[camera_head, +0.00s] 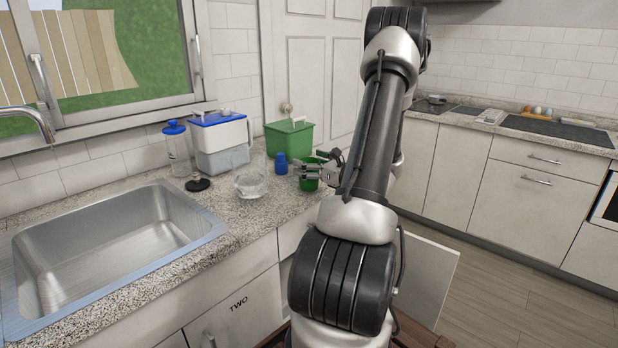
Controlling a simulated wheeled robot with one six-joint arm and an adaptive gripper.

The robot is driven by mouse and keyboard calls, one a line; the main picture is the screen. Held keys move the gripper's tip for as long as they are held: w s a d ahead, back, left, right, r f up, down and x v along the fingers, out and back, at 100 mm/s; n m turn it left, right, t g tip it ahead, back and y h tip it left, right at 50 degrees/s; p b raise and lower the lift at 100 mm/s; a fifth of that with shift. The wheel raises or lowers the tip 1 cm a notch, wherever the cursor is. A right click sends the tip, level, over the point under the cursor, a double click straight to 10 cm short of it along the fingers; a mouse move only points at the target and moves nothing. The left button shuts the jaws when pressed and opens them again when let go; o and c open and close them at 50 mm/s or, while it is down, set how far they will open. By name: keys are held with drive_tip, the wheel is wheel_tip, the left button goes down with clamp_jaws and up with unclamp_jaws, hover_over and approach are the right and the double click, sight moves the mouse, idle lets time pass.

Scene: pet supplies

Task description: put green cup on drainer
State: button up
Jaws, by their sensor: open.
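A green cup (308,184) stands on the granite counter near its right end, partly hidden by my gripper. My gripper (305,172) is open at the cup, its fingers pointing left across the cup's upper part. I cannot tell whether the fingers touch it. No drainer can be made out for certain. The steel sink (110,240) is at the left, and its basin is empty.
A clear glass bowl (250,184), a blue cup (281,163), a green bin (290,138), a blue-lidded container (219,140) and a blue-capped bottle (177,150) stand on the counter. A black stopper (198,184) lies near the sink.

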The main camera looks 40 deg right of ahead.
drive_tip(key=shift+w, duration=0.15)
drive_tip(key=shift+c, duration=0.4)
drive_tip(key=c, duration=1.2)
drive_tip(key=shift+o, duration=0.2)
drive_tip(key=shift+r, duration=0.1)
wheel_tip(320, 180, up, 10)
